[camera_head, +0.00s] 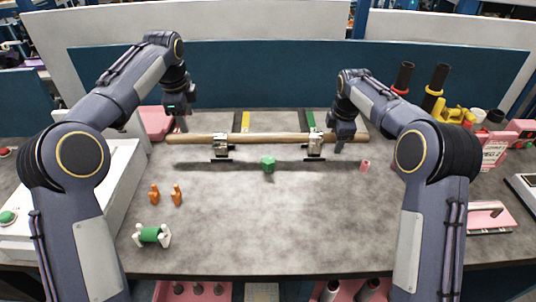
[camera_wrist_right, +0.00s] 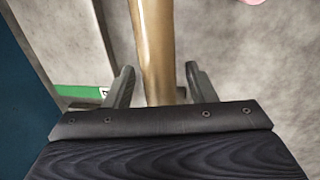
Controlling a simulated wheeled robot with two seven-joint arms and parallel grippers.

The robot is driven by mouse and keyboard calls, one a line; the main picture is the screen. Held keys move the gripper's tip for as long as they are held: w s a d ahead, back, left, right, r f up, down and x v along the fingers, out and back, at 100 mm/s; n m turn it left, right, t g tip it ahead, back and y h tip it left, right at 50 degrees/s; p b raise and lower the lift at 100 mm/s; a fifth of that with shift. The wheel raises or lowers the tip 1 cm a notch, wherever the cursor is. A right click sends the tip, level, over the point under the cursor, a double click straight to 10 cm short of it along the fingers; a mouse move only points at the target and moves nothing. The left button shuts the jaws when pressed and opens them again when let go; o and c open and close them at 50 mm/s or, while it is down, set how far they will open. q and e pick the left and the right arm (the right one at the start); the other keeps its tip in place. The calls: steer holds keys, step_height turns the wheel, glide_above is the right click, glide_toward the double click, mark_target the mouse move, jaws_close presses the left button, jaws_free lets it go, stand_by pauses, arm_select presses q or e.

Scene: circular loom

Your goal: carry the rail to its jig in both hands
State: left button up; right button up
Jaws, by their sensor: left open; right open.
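The rail (camera_head: 265,138) is a long tan-brown bar lying left to right across the back of the table. It rests on two metal brackets, a left one (camera_head: 221,147) and a right one (camera_head: 315,147). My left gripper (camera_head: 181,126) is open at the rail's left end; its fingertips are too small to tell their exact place. My right gripper (camera_head: 338,146) is open near the right end. In the right wrist view the rail (camera_wrist_right: 155,50) runs between the two spread fingers of that gripper (camera_wrist_right: 160,82), with a gap on each side. I cannot tell which fixture is the jig.
Behind the rail lie grey plates with a yellow strip (camera_head: 245,122) and a green strip (camera_head: 310,121). The front middle is clear.

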step_height(320, 180, up, 10)
steer(key=s, duration=0.2)
steer(key=shift+f, duration=0.1)
stand_by(0.3)
